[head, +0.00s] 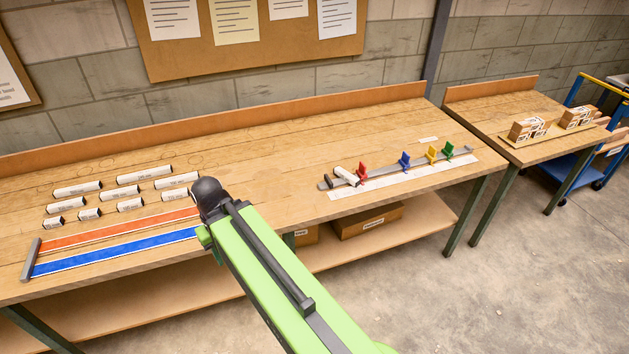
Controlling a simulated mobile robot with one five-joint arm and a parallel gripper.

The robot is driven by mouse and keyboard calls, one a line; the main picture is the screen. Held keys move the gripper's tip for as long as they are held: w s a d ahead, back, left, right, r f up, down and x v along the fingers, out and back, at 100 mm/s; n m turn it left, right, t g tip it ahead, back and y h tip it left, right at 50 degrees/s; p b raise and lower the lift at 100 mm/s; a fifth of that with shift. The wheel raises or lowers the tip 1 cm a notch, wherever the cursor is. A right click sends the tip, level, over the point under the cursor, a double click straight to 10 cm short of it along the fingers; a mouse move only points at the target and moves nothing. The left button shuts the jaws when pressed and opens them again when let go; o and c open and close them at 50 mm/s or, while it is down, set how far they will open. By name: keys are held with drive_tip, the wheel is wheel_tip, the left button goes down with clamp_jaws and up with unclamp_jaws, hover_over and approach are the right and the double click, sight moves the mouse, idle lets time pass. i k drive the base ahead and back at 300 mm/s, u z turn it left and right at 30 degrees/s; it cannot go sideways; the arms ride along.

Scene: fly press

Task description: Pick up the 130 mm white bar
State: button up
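Several white bars with dark ends and small printed labels lie in rows on the left of the wooden bench. They include long bars at the back left (77,188), at the back (144,174) and at the right (177,180), and shorter ones in front, such as the front-left bar (54,221). The labels are too small to read surely, so I cannot tell which bar is 130 mm. Another white bar (345,175) lies at the rail by the red stop. My green arm reaches over the bench's front edge, right of the bars; its gripper does not show.
Orange (120,229) and blue (115,254) strips lie before the bars, with a grey end piece (31,260) at left. A rail (385,169) carries red, blue, yellow and green stops. A second bench at right holds boxes (530,128). The bench middle is clear.

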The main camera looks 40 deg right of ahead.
sight(355, 182)
drive_tip(key=i, duration=1)
drive_tip(key=u, duration=0.05)
